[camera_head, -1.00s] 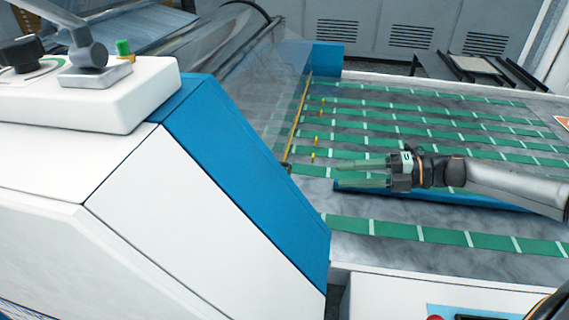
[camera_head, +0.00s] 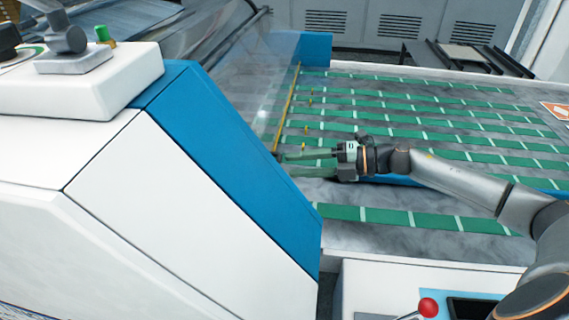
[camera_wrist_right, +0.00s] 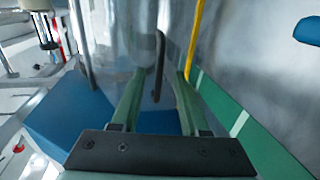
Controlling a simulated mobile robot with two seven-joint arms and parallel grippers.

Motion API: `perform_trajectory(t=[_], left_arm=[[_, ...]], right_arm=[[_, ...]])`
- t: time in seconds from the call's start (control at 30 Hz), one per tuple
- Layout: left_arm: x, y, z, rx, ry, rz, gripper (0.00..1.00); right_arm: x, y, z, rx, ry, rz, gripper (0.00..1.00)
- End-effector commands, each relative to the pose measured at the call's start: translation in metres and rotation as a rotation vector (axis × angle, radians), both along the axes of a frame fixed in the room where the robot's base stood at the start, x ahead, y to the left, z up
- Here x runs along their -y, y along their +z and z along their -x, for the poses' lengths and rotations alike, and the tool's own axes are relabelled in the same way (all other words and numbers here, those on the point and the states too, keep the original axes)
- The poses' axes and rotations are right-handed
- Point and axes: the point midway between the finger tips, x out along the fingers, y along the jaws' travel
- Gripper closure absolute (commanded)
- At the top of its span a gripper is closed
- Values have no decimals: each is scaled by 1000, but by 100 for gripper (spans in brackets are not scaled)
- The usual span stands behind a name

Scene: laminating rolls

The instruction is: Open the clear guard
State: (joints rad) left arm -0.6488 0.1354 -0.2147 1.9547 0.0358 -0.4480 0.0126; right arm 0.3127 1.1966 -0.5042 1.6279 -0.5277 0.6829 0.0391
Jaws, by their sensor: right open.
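The clear guard (camera_head: 262,85) is a see-through panel beside the blue-edged housing in the head view, with a yellow strip (camera_head: 287,105) along its lower edge. It slopes down to the green-belted table. The yellow strip also shows in the right wrist view (camera_wrist_right: 194,40). My right gripper (camera_head: 284,163) is open, its two green fingers pointing left near the strip's near end. In the right wrist view a dark bar (camera_wrist_right: 158,65) appears between the open fingertips (camera_wrist_right: 160,78); I cannot tell whether it touches them. My left gripper is not in view.
The white and blue housing (camera_head: 225,170) stands close left of the gripper. The feed table (camera_head: 450,115) with green belts extends right. A red-knobbed lever (camera_head: 428,307) is at the front. Grey cabinets (camera_head: 390,35) stand behind.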

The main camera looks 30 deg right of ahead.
Motion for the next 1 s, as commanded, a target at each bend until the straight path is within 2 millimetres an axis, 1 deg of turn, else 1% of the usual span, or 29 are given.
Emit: perform_trajectory(t=[0.03, 0.1, 0.27, 0.43, 0.63, 0.67, 1.0], left_arm=[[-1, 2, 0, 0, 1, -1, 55], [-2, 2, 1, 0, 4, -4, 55], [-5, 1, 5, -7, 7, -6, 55], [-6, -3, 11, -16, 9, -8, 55], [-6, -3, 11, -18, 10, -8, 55], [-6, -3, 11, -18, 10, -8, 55], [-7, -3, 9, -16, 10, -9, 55]], right_arm=[[-7, 2, -5, 4, 2, -3, 55], [-14, 0, -10, 3, 2, -1, 55], [-25, -5, -19, 3, 1, -1, 55], [-29, -7, -22, 1, 1, 0, 55], [-29, -7, -22, 0, 1, 1, 55], [-29, -7, -22, 0, 1, 1, 58], [-29, -7, -21, 1, 1, 2, 96]])
